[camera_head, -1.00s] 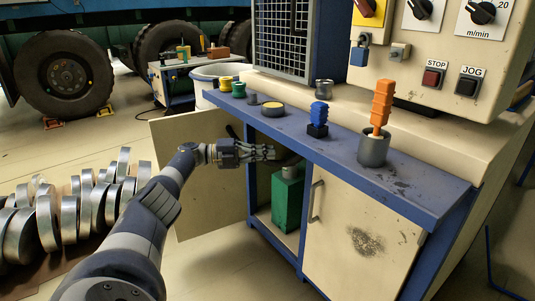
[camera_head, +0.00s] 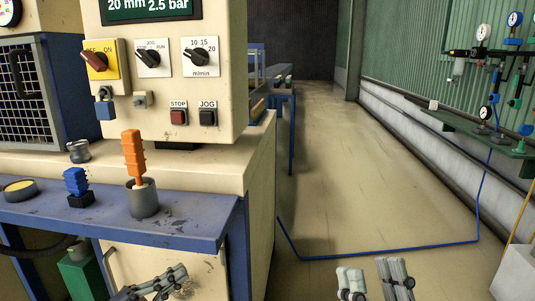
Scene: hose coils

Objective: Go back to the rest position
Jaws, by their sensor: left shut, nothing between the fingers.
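My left gripper (camera_head: 155,284) shows low in the head view, in front of the beige cabinet door (camera_head: 200,262) under the blue shelf. Its fingers lie together and nothing shows between them. My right gripper (camera_head: 374,280) shows at the bottom edge, right of the cabinet, over the open floor. Its two fingers stand apart with bare floor visible between them, so it is open and empty. Most of both arms is out of the frame.
The blue shelf (camera_head: 190,222) holds an orange-handled tool in a grey cup (camera_head: 143,200) and a blue connector (camera_head: 76,184). A green container (camera_head: 78,276) stands in the cabinet at left. A blue hose (camera_head: 390,250) crosses the clear aisle floor (camera_head: 350,170).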

